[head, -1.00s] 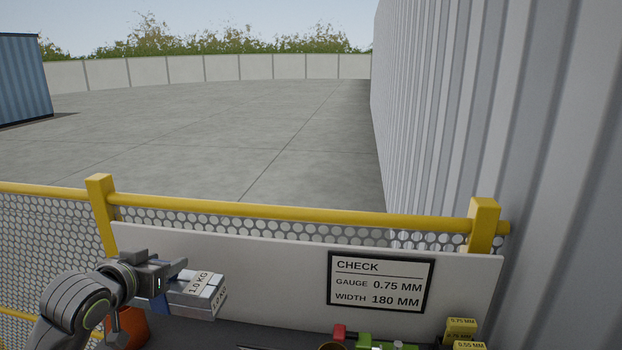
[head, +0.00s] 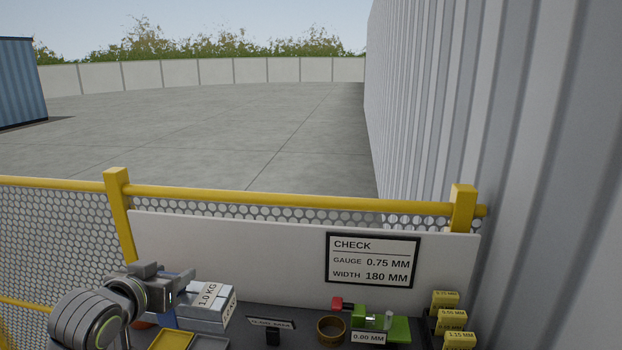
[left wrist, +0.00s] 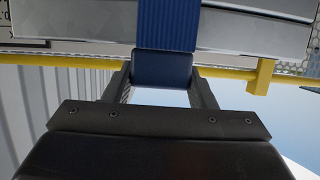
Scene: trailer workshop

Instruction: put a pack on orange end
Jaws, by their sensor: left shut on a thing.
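A grey metal pack (head: 207,303) marked 1.0 KG is at the lower left of the head view, above the dark bench. My left gripper (head: 178,284) is shut on its blue strap. In the left wrist view the strap (left wrist: 167,65) sits between the two fingers, with the grey pack (left wrist: 90,28) beyond it. A small patch of an orange thing (head: 143,324) shows behind my left arm in the head view; most of it is hidden. My right gripper is not in view.
On the bench are a yellow tray (head: 171,341), a grey tray (head: 209,343), a black label stand (head: 272,326), a brass ring (head: 331,330) and a green-and-red gauge (head: 397,330). Several yellow tagged blocks (head: 450,318) stand at right. A white board (head: 285,255) backs the bench.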

